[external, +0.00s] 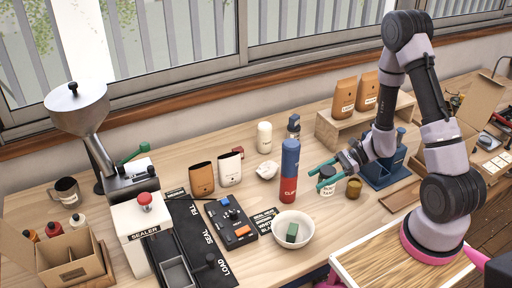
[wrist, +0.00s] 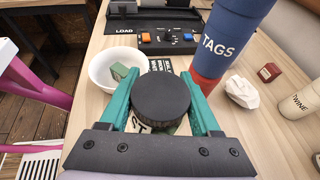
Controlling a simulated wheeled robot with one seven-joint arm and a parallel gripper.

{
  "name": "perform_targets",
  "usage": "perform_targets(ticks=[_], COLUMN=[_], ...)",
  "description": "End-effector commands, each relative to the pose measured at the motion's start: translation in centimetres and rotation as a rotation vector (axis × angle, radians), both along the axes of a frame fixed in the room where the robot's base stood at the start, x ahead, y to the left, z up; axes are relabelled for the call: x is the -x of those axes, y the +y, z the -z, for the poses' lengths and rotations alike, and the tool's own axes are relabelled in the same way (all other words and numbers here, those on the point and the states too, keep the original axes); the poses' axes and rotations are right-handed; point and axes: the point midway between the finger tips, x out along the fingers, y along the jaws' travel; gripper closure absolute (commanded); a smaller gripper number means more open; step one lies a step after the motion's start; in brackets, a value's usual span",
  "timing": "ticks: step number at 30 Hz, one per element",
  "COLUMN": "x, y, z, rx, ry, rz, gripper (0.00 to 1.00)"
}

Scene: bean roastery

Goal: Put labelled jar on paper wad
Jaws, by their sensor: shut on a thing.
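The labelled jar (external: 327,188) has a black lid and a white label with dark print. My gripper (external: 328,174) is shut on it, with the teal fingers on either side. In the wrist view the black lid (wrist: 162,100) fills the space between the fingers, and the lid hides most of the jar. I cannot tell whether its base touches the table. The paper wad (external: 267,170) is a crumpled white lump on the table, left of the jar and beyond the blue and red cylinder. It also shows in the wrist view (wrist: 241,92), right of the jar.
A tall blue and red cylinder (external: 289,170) stands between jar and wad. A white bowl (external: 306,231) with a green block is in front. A brown pot (external: 354,188) is close right of the jar. A cream twine canister (external: 264,137) stands behind the wad.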

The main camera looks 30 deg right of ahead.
Motion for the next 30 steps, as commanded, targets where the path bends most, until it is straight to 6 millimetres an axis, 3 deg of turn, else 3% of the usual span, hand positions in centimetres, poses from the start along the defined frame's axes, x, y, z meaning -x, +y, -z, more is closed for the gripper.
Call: perform_targets(ticks=[8, 18, 30], x=[0.0, 0.0, 0.0], y=[0.0, 0.0, 0.0], z=[-4.0, -13.7, -20.7], rx=[0.001, 0.001, 0.001], ry=[-0.007, -0.01, -0.006], rz=[0.0, -0.001, -0.001], gripper=[1.0, 1.0, 1.0])
